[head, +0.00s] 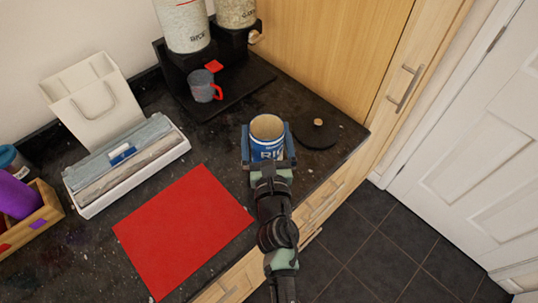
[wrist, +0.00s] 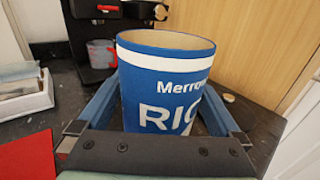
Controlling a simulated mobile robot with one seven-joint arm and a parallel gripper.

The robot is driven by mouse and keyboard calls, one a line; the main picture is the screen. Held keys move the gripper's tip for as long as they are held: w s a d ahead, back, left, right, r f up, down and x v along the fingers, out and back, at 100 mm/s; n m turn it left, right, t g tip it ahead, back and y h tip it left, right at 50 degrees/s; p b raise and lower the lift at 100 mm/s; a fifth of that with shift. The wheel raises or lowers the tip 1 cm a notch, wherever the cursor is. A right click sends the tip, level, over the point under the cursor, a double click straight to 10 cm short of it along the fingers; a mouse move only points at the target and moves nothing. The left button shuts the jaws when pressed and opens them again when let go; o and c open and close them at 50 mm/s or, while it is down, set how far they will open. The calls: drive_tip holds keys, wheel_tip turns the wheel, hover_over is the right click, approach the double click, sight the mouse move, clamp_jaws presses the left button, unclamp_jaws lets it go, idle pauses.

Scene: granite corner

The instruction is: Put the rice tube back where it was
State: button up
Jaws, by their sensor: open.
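The rice tube (head: 267,137) is a blue and white cylinder with a tan inside, upright on the dark granite counter near its front right edge. In the wrist view the tube (wrist: 165,85) fills the middle, with "Merrow" and "RIC" lettering facing me and its foot hidden by my gripper body. My gripper (head: 267,147) is open, with one blue finger on each side of the tube. The fingers also flank it in the wrist view (wrist: 160,112); I cannot tell whether they touch it.
A dark round disc with a knob (head: 318,132) lies close to the tube's right. A dispenser stand (head: 236,95) with a grey-red mug (head: 205,86) is behind. A red mat (head: 183,230), white tray (head: 90,209), white bag (head: 85,100) and wooden box (head: 48,212) are left.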

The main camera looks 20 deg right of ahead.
drive_tip(key=b+v, duration=0.1)
drive_tip(key=v, duration=0.9)
drive_tip(key=shift+f+b, duration=0.15)
drive_tip(key=shift+b, duration=0.25)
drive_tip(key=shift+v, duration=0.85)
drive_tip(key=shift+r, duration=0.25)
drive_tip(key=w+r+m+t+h, duration=0.1)
drive_tip(key=w+r+m, duration=0.25)
drive_tip(key=r, duration=0.35)
drive_tip(key=w+r+m+t+h, duration=0.1)
drive_tip(key=w+r+m, duration=0.1)
drive_tip(key=r+m, duration=0.4)
wheel_tip(320, 180, up, 19)
drive_tip(key=m+t, duration=0.3)
drive_tip(key=m, duration=0.9)
hover_over(269, 157)
drive_tip(key=a, duration=0.5)
drive_tip(key=s+a+r+m+t+y, duration=0.1)
drive_tip(key=s+a+r+m+y, duration=0.1)
drive_tip(key=r, duration=0.4)
drive_tip(key=s+a+r+m+t+y, duration=0.2)
drive_tip(key=s+a+r+m+y, duration=0.1)
drive_tip(key=r, duration=0.4)
drive_tip(key=s+a+r+m+t+y, duration=0.2)
drive_tip(key=a+r+m, duration=0.3)
drive_tip(key=r+m, duration=0.1)
drive_tip(key=shift+s+r+y, duration=0.3)
drive_tip(key=shift+s+r, duration=0.05)
drive_tip(key=shift+r, duration=0.15)
